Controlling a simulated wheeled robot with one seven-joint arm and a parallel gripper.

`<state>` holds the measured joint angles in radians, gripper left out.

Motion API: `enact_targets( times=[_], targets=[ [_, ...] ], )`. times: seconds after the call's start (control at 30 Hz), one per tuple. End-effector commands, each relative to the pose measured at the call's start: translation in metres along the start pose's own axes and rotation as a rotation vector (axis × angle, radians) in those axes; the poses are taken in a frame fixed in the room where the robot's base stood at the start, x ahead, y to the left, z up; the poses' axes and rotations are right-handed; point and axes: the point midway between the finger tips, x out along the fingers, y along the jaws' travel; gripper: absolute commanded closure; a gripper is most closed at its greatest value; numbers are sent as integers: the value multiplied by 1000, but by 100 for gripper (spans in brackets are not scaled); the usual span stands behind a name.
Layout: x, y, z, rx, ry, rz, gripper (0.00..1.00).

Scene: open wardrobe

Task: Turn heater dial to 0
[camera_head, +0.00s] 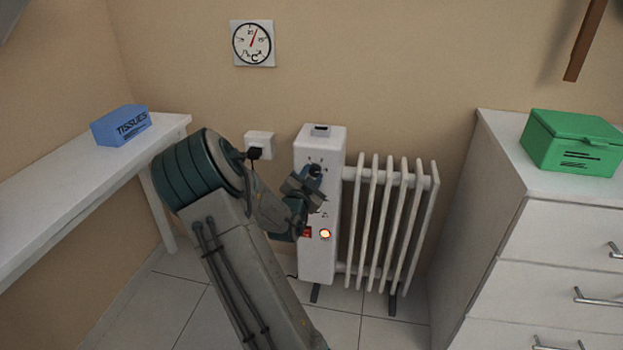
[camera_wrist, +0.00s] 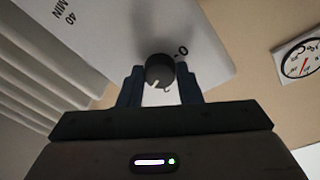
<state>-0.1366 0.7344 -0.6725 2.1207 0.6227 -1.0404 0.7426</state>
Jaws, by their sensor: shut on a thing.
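A white oil heater (camera_head: 319,262) with upright fins stands against the wall. Its upper dial is mostly hidden by my gripper in the head view. In the wrist view the dark round dial (camera_wrist: 159,69) sits between my two fingers. My gripper (camera_wrist: 160,84) is shut on the dial, and it also shows at the heater's front panel in the head view (camera_head: 314,172). A "0" mark shows just right of the dial in the wrist view, and "40" and "MIN" show at upper left. The dial's exact setting is unclear. An orange lamp (camera_head: 325,234) glows on the panel beside a red switch (camera_head: 306,232).
A white bench (camera_head: 60,200) with a blue tissue box (camera_head: 121,125) stands at left. A white drawer cabinet (camera_head: 500,200) with a green box (camera_head: 571,141) stands at right. A plug sits in the wall socket (camera_head: 259,143). A round thermometer (camera_head: 253,43) hangs above.

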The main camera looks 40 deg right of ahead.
Motion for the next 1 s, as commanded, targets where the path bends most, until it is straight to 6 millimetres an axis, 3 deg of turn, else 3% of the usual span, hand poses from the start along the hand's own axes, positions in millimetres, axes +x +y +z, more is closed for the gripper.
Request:
enact_targets(
  times=[1.0],
  targets=[
    [0, 5, 0, -963, 54, -85, 91]
  ],
)
